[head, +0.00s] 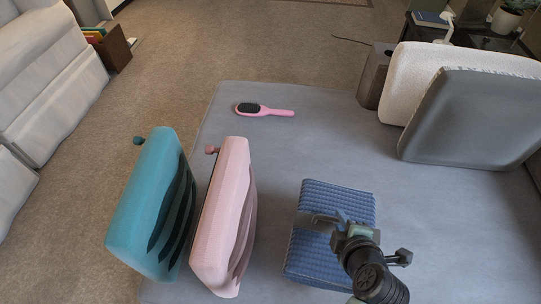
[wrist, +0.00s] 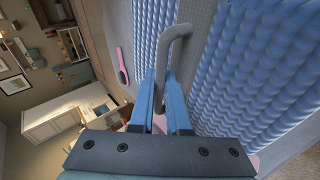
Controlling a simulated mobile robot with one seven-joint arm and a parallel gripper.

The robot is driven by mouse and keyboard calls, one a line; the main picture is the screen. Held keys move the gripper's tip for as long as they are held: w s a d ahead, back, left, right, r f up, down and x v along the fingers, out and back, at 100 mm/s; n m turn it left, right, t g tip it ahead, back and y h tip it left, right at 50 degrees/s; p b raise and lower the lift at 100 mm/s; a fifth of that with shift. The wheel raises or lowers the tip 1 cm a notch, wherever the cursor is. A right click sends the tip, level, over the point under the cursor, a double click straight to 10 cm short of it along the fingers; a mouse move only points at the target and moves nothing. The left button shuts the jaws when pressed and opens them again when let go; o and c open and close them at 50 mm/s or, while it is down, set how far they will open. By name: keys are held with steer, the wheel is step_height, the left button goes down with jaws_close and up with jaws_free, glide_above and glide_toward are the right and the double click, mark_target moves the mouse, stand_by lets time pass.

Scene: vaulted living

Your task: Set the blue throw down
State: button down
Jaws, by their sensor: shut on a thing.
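The blue throw (head: 304,262) is a folded, knitted-looking block at the lower middle of the grey padded surface (head: 300,135) in the head view. My gripper (head: 318,222) reaches over it from the lower right and is shut on it. In the wrist view the ribbed throw (wrist: 255,75) fills the right side, with another blue strip left of a grey band.
A teal padded object (head: 142,205) and a pink one (head: 222,215) stand left of the throw. A pink hairbrush (head: 264,110) lies farther back. White (head: 440,75) and grey cushions (head: 470,120) lean at the right. The middle of the surface behind the throw is clear.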

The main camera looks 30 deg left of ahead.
steer(key=shift+w+d+r+n+y+p, duration=0.2)
steer(key=shift+w+r+n+p, duration=0.1)
steer(key=shift+r, duration=0.25)
steer(key=shift+w+d+r+n+y+p, duration=0.2)
steer(key=shift+r+n+p, duration=0.1)
steer(key=shift+r, duration=0.25)
steer(key=shift+a+f+b, duration=0.1)
steer(key=shift+f+b, duration=1.55)
steer(key=shift+f, duration=3.4)
steer(key=shift+f, duration=0.2)
steer(key=c, duration=0.9)
jaws_free()
steer(key=shift+s, duration=0.1)
steer(key=shift+r, duration=0.1)
